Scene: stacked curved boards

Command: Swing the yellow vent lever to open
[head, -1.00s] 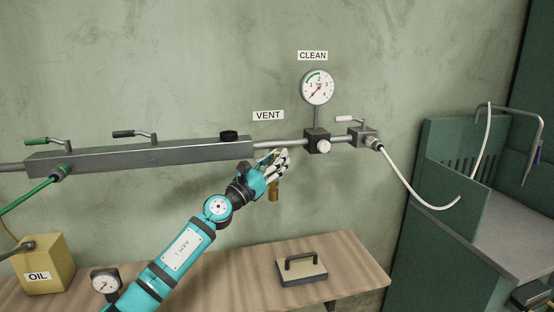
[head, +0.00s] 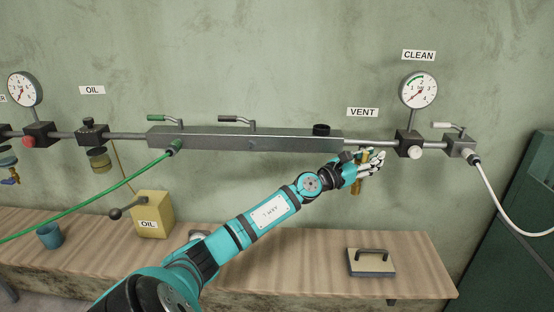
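My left gripper (head: 371,161) is at the pipe under the VENT sign (head: 362,112), its white and black fingers pointing right. A yellow-brass piece (head: 357,187) hangs down below the fingers, and more yellow shows between them. This looks like the vent lever, with much of it hidden behind the gripper. The gripper overlaps the lever, but I cannot tell whether the fingers are closed on it. My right gripper is not in view.
The grey manifold (head: 240,139) with a green lever (head: 160,120) and a dark lever (head: 236,120) runs left of the gripper. The CLEAN gauge (head: 418,90) and a white-handled valve (head: 458,146) are to the right. The wooden bench (head: 300,260) below holds a flat handled block (head: 371,262).

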